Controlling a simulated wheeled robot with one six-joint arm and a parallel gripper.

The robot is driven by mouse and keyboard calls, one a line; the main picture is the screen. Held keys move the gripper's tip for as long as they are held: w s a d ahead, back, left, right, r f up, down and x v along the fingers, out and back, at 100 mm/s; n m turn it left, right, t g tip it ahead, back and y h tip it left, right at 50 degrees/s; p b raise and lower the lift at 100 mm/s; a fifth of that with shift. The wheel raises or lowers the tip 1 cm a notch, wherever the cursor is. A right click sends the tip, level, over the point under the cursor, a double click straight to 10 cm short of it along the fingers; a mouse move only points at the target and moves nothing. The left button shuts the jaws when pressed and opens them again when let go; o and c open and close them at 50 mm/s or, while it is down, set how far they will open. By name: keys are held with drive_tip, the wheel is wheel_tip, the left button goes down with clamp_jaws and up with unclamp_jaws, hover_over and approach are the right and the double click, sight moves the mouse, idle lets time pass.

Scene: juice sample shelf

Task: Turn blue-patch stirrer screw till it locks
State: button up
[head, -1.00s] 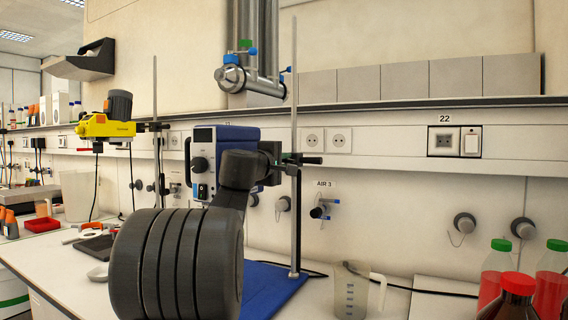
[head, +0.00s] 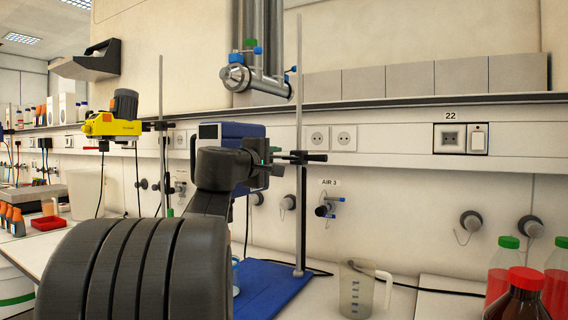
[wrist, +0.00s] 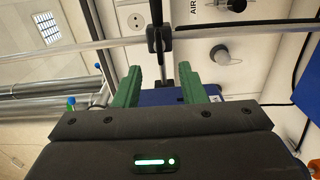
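The blue stirrer (head: 238,131) is on a metal stand rod (head: 301,215) above a blue base patch (head: 272,288). My arm hides most of its front. A black clamp with a screw (head: 302,157) sits on the rod at the stirrer's height. My gripper (head: 276,160) is just left of this clamp in the head view. In the wrist view its two green fingers (wrist: 160,86) are apart, with the dark clamp screw (wrist: 158,68) showing between them. A gap shows on both sides of the screw; I cannot tell its depth between the fingers.
A yellow stirrer (head: 112,124) hangs on another stand at the left. A clear measuring jug (head: 356,292) stands right of the blue patch. Metal pipes (head: 255,70) with valves hang above.

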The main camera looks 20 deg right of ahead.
sight(288, 158)
drive_tip(key=v, duration=0.5)
drive_tip(key=shift+s+a, duration=0.1)
drive_tip(key=shift+a, duration=0.05)
drive_tip(key=p+x, duration=0.1)
drive_tip(key=x, duration=1.3)
